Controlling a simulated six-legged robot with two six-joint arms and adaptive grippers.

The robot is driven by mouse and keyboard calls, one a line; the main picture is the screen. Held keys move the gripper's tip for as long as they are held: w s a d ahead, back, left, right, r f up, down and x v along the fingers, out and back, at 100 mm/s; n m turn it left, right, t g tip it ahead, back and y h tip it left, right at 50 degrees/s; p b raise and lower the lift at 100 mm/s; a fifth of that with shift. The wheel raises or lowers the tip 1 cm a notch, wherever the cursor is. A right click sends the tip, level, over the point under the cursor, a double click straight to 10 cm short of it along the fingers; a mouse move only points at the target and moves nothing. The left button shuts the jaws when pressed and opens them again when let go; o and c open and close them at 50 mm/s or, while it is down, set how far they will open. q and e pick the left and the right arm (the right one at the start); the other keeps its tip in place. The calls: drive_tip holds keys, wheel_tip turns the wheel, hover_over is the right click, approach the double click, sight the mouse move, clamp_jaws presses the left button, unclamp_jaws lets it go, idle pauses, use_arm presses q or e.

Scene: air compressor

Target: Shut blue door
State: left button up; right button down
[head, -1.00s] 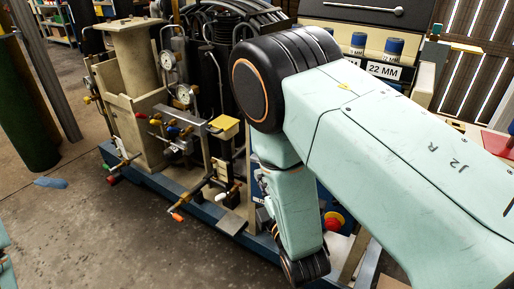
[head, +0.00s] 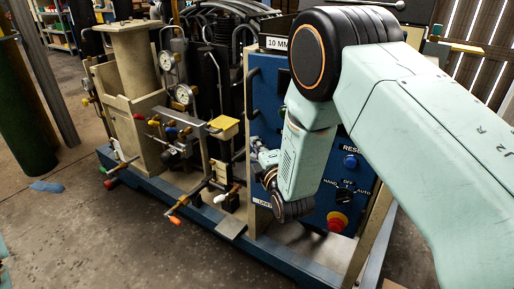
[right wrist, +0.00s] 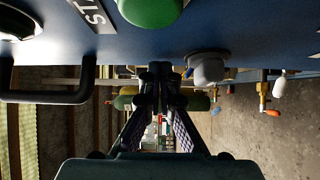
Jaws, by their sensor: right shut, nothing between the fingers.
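The blue door (head: 322,193) is the front panel of a control cabinet with a blue reset button, a selector and a red knob. My right arm covers part of it, and I cannot tell how far it stands from its frame. My right gripper (head: 266,172) is in front of its left part, near the label at its lower left. In the right wrist view the blue face (right wrist: 215,38) spans the top, with a black handle (right wrist: 48,82) at left. The right gripper (right wrist: 160,72) is shut and empty close to this face; contact is unclear. My left gripper is out of view.
Left of the door are gauges (head: 182,95), pipes and coloured valve handles on a blue base (head: 190,215). An orange-tipped handle (head: 175,221) juts forward. A yellow block (head: 223,127) sits near the door's left edge.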

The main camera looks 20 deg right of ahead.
sight(265, 139)
drive_tip(key=w+d+m+h, duration=0.1)
drive_tip(key=w+d+h, duration=0.1)
drive_tip(key=w, duration=0.1)
drive_tip(key=shift+d, duration=0.35)
drive_tip(key=shift+d+r+m+h, duration=0.1)
drive_tip(key=shift+d+m+h, duration=0.1)
drive_tip(key=shift+m+h, duration=0.2)
drive_tip(key=shift+w+d+r, duration=0.1)
drive_tip(key=shift+r, duration=0.05)
